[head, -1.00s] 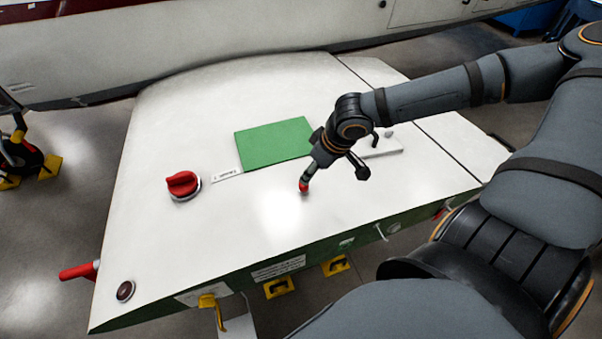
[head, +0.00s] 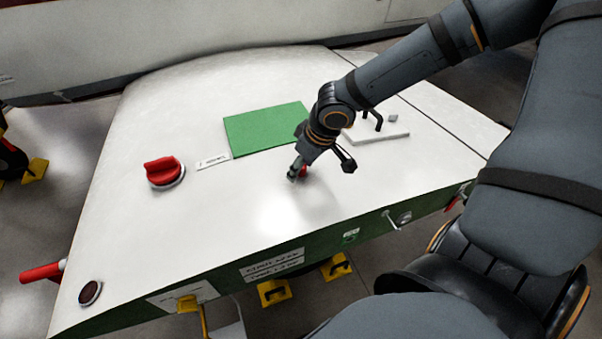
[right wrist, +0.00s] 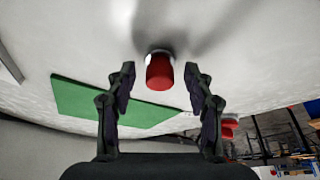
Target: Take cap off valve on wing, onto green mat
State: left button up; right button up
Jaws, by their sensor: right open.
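The small red cap (head: 303,172) is on the white wing (head: 225,230), partly hidden by my right gripper in the head view. In the right wrist view the cap (right wrist: 159,72) stands on a pale round base and shows between the open fingers. My right gripper (right wrist: 159,78) has visible space on both sides of the cap. In the head view my right gripper (head: 318,168) is low over the wing at the cap. The flat green mat (head: 262,128) lies behind the cap, empty; it also shows in the right wrist view (right wrist: 95,100). My left gripper is not in view.
A larger red knob (head: 163,171) on the wing is left of a small white label (head: 213,161). A pale plate (head: 378,135) with dark hooks lies right of my gripper. Yellow blocks (head: 273,291) are below the front edge.

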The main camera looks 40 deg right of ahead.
dwell(0.7)
grip_shut()
grip_release()
jog(key=v, duration=0.7)
jog(key=shift+r, duration=0.2)
jog(key=shift+s, duration=0.1)
